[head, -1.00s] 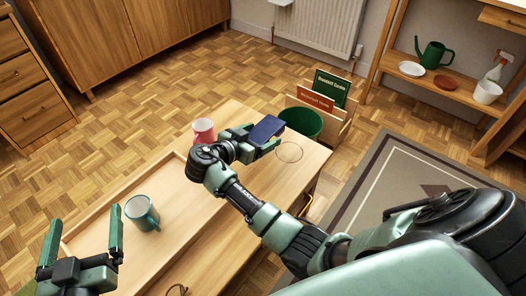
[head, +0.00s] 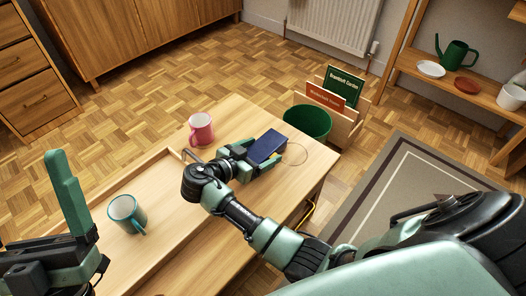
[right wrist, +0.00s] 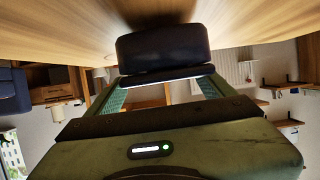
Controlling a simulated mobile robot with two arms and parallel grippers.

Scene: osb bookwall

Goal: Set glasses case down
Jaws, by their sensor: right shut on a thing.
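The glasses case (head: 267,147) is dark blue and boxy. My right gripper (head: 244,154) is shut on it at the right end of the wooden table. The case is low, close to the tabletop; I cannot tell if it touches. A thin ring outline (head: 306,155) on the tabletop shows just right of the case, which hides part of it. In the right wrist view the case (right wrist: 160,50) sits between the fingers, with the wood surface close by it. My left gripper (head: 68,200) is at the left edge, partly cut off, open and empty.
A pink mug (head: 201,130) stands behind my right wrist. A teal mug (head: 124,214) stands on the wooden tray (head: 165,228). Beyond the table's right end are a green bin (head: 309,122) and a rack with books (head: 325,98).

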